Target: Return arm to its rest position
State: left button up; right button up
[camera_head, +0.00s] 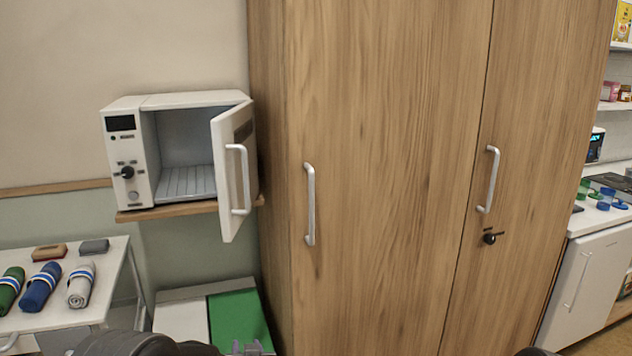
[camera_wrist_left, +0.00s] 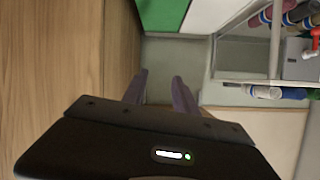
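My left arm (camera_head: 135,345) enters at the bottom edge of the head view, in front of the green and white box. My left gripper (camera_head: 248,349) shows only at its tip there, low beside the wardrobe. In the left wrist view its two fingers (camera_wrist_left: 160,90) are apart with nothing between them. A small dark piece at the bottom right of the head view may be part of my right arm; the right gripper does not show.
A white cabinet oven (camera_head: 125,165) stands with its door (camera_head: 230,165) open on a wall shelf. A tall wooden wardrobe (camera_head: 390,150) is shut. A white trolley (camera_head: 105,265) holds rolled towels (camera_head: 40,285). A box with a green panel (camera_head: 235,315) stands below the shelf.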

pick_arm(q)
jog(key=s+d+f+g+h, duration=0.2)
jog(key=s+f+g+h, duration=0.1)
jog(key=s+f, duration=0.7)
jog(key=s+d+f+g+h, duration=0.2)
jog(key=s+f+g, duration=0.1)
jog(key=s+f, duration=0.75)
jog(key=s+d+f+g+h, duration=0.1)
jog(key=s+d+f+g, duration=0.1)
jog(key=s, duration=0.8)
jog(key=s+d+f+g+h, duration=0.2)
jog(key=s+d+g, duration=0.1)
jog(key=s, duration=0.7)
jog(key=shift+d+f+g, duration=0.15)
jog(key=shift+f+g, duration=0.15)
jog(key=shift+g, duration=0.3)
jog(key=shift+w, duration=0.1)
